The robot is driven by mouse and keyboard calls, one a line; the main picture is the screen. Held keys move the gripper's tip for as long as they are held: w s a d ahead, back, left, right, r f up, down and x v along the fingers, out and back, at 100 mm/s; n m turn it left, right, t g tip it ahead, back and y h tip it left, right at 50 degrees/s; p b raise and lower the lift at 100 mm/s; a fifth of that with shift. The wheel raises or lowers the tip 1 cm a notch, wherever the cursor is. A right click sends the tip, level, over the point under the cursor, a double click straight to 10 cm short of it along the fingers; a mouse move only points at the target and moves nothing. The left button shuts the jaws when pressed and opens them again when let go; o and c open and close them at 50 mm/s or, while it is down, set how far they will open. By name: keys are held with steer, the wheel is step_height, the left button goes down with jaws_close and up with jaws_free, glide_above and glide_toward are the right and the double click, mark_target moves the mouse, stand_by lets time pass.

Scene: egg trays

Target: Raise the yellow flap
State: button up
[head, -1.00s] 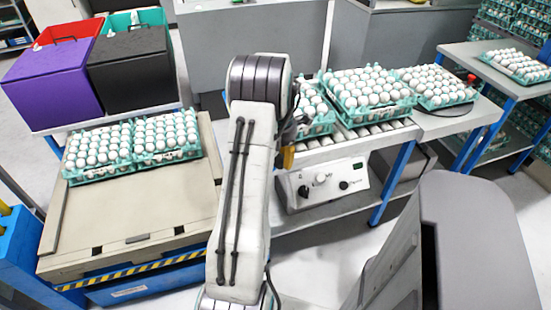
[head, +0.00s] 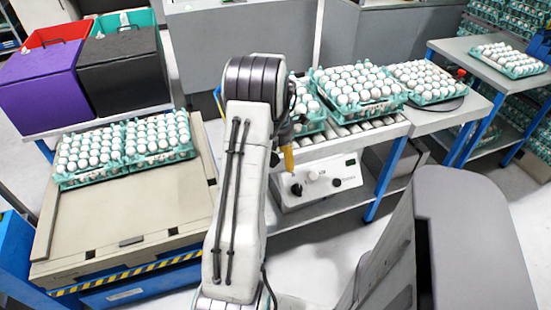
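A narrow yellow piece (head: 288,159), which looks like the yellow flap, hangs down at the left end of the roller conveyor, just left of the white control box (head: 320,182). My arm stands upright in the middle of the head view and bends over at the top. My gripper (head: 287,132) is a small dark shape behind the arm's upper end, just above the yellow piece in the picture. I cannot tell whether they touch. The fingers are mostly hidden, so their opening does not show.
Egg trays (head: 345,100) stand on the conveyor, and another is on the grey table (head: 455,112) to its right. Two egg trays sit at the back of the beige platform (head: 140,215) at left, whose front is bare. Purple (head: 42,90) and black (head: 125,75) boxes stand behind.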

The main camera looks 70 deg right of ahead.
steer(key=shift+a+f, duration=0.15)
steer(key=shift+f, duration=0.05)
steer(key=shift+r, duration=0.25)
step_height(320, 180, up, 12)
stand_by(0.5)
stand_by(0.7)
